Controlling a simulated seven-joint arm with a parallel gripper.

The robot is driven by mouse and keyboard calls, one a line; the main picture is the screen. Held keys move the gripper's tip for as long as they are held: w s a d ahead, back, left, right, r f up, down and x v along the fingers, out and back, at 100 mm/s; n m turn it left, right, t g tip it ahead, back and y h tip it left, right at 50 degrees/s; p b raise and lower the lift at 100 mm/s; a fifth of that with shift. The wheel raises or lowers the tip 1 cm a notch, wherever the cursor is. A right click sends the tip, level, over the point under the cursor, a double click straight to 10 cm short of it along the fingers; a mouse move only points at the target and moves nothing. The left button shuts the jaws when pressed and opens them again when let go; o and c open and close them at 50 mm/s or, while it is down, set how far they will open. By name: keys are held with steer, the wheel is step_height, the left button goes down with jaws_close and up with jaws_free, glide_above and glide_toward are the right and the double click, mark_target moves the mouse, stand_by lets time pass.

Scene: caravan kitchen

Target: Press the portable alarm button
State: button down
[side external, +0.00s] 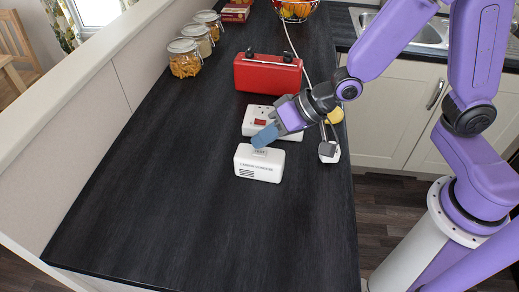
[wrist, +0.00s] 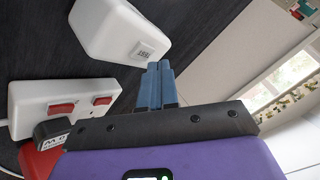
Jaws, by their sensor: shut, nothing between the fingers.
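The portable alarm (side external: 258,172) is a white box with dark lettering and a slotted grille on its front, standing on the dark worktop. It also shows at the top of the wrist view (wrist: 108,28). Its small grey test button (wrist: 143,51) is on the top face, partly visible in the side view. My gripper (side external: 263,138) has blue fingers, shut and empty, pointing down at the alarm's top. In the wrist view the closed fingertips (wrist: 159,66) are just right of the button. I cannot tell whether they touch the alarm.
A white double socket (side external: 254,128) with red switches (wrist: 62,106) and a plug sits just behind the alarm. A red appliance (side external: 267,73) stands farther back, with several glass jars (side external: 186,66) at the left edge. The worktop's front is clear.

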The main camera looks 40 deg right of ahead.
mark_target(265, 151)
step_height(265, 151, up, 6)
stand_by(0.9)
steer(key=shift+s, duration=0.1)
stand_by(0.5)
steer(key=s+d+f+n+g+h, duration=0.1)
steer(key=s+d+n+g+h, duration=0.4)
steer(key=s+d+n, duration=0.6)
steer(key=s+d+h, duration=0.1)
steer(key=s+d, duration=0.6)
steer(key=s, duration=0.2)
steer(key=shift+s+g+h, duration=0.2)
steer(key=shift+g+h, duration=0.1)
steer(key=shift+h, duration=0.1)
steer(key=shift+d, duration=0.1)
